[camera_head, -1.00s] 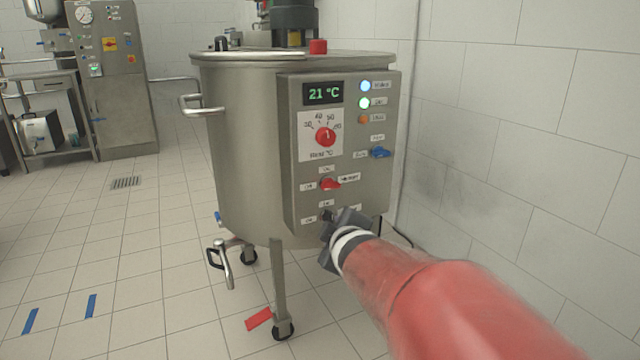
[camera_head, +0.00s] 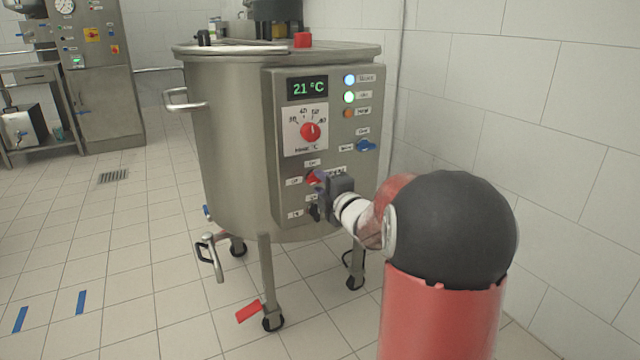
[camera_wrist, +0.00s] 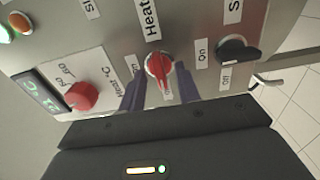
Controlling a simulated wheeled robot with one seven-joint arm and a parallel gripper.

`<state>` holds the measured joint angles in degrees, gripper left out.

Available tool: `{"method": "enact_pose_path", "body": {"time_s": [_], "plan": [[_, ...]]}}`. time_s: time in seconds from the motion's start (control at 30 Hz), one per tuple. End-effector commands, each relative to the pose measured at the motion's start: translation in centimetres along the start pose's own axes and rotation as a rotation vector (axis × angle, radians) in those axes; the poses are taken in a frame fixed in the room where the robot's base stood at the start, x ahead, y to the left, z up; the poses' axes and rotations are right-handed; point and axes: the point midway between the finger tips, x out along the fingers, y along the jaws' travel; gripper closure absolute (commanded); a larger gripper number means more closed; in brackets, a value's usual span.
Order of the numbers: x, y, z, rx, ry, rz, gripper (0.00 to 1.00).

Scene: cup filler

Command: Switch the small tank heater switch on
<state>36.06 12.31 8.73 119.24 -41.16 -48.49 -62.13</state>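The small tank (camera_head: 228,140) is a steel vessel on wheeled legs with a control panel on its front. The heater switch is a red rotary handle (camera_head: 312,177) on the panel; in the wrist view (camera_wrist: 158,65) it sits below a label starting "Heat". Its handle points towards the label at the Off side, which is partly covered. My gripper (camera_head: 322,190) is at the panel, partly hiding the switch. In the wrist view my gripper (camera_wrist: 159,88) is open, its bluish fingers on either side of the red handle, with visible gaps; contact cannot be told.
A black switch (camera_wrist: 238,52) sits beside the red one. Above are a red temperature dial (camera_head: 310,132), a display reading 21 °C (camera_head: 307,88), a blue switch (camera_head: 366,146), lit blue and green lamps, and a dull orange lamp (camera_head: 348,113). A tiled wall (camera_head: 540,110) stands at right.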

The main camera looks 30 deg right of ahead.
Motion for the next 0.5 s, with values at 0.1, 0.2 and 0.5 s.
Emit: {"method": "enact_pose_path", "body": {"time_s": [0.1,0.2,0.5], "plan": [[0.87,-0.02,0.00,0.002,-0.001,-0.001,0.67],[1.10,0.02,-0.01,0.002,-0.001,0.000,0.67],[1.08,0.01,-0.01,0.002,-0.001,0.000,0.82]]}}
